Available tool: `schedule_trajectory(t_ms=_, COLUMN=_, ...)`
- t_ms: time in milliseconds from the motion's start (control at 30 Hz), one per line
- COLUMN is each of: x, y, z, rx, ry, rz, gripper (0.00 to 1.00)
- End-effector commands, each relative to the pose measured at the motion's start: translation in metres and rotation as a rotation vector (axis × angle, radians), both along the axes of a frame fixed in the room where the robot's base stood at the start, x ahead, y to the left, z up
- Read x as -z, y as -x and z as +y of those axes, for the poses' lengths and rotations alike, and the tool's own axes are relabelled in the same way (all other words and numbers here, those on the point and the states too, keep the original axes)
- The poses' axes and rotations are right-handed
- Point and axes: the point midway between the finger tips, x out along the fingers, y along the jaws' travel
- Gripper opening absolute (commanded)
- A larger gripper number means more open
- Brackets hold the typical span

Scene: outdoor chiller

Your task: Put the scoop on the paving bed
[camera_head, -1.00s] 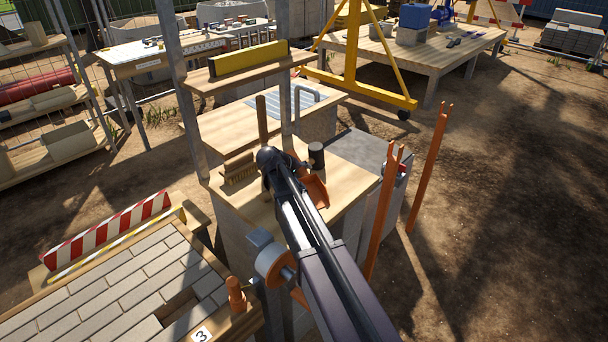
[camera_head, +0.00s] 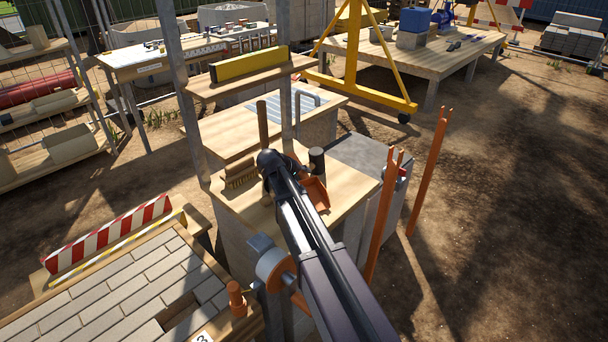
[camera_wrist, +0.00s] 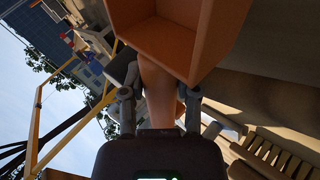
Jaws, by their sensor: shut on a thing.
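My gripper (camera_wrist: 160,97) is shut on the handle of the orange scoop (camera_wrist: 165,38), with one finger on each side. The scoop's open pan fills the top of the wrist view. In the head view the scoop (camera_head: 318,194) shows beside my arm, over the wooden worktop; whether it touches the worktop I cannot tell. My arm hides the gripper there. The paving bed (camera_head: 98,291) lies at the lower left, a wood-edged bed of pale pavers with a dark gap, apart from the scoop.
A brush (camera_head: 241,172) and a dark cylinder (camera_head: 317,160) stand near the scoop. A metal post (camera_head: 184,70) rises behind the worktop. An orange peg (camera_head: 236,299) stands on the bed's edge. A striped barrier board (camera_head: 108,234) lies along its far side. Orange stakes (camera_head: 427,170) stand right.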

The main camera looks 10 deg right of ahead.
Motion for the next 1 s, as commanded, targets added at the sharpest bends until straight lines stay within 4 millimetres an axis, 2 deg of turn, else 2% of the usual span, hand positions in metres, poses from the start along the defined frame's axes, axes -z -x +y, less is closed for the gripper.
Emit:
schedule_trajectory(t_ms=333, x=-0.032, y=0.0, z=0.0, rx=0.0, ry=0.0, rz=0.0, gripper=0.0)
schedule_trajectory(t_ms=400, x=-0.028, y=0.022, z=-0.002, rx=0.0, ry=0.0, rz=0.0, gripper=0.0)
schedule_trajectory(t_ms=700, x=-0.035, y=0.092, z=-0.005, rx=0.001, ry=0.0, rz=-0.001, gripper=0.0)
schedule_trajectory(t_ms=1000, x=-0.039, y=0.142, z=-0.006, rx=0.0, ry=0.0, rz=0.0, gripper=0.0)
